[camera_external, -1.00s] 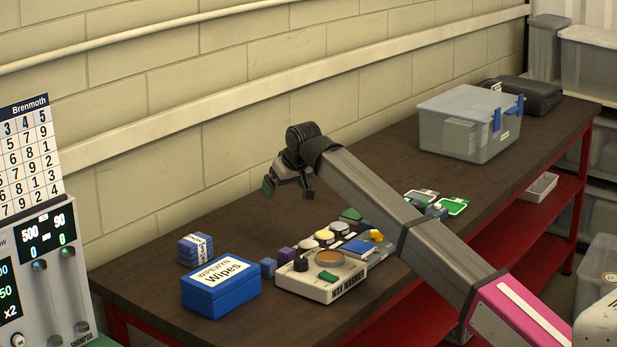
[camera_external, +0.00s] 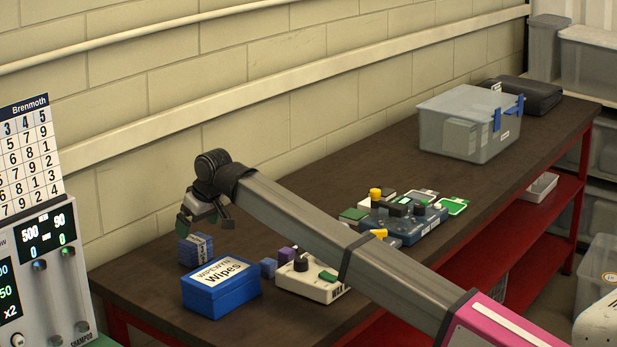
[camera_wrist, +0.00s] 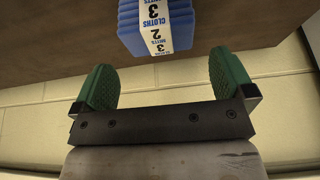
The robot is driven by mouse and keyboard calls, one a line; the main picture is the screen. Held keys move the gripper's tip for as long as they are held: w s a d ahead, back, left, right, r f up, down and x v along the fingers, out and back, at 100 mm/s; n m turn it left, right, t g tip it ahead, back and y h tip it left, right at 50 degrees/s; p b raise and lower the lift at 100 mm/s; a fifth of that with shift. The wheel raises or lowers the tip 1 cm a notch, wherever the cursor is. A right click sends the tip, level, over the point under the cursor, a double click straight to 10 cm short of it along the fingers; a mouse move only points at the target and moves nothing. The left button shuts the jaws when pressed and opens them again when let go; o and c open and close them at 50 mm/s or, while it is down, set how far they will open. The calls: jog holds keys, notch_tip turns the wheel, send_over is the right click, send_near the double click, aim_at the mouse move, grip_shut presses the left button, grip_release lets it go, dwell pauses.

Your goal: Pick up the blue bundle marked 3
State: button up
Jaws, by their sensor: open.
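The blue bundle (camera_external: 188,250) is a stack of folded blue cloths with a white band, on the left part of the bench near the wall. In the wrist view the bundle (camera_wrist: 128,22) lies at the top, its band reading "CLOTHS" with printed 3s and a 2.
A blue wipes box (camera_external: 222,290) stands just in front of the bundle. A wax warmer (camera_external: 308,283), small blue and purple blocks and a dark blue device (camera_external: 405,225) stand further right. The block wall (camera_external: 150,180) runs close behind. A lidded grey bin (camera_external: 455,135) stands at the far end.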

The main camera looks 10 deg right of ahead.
aim_at(195, 239)
jog(key=shift+x, duration=3)
jog(key=shift+s+d, duration=0.15)
jog(key=c, duration=0.8)
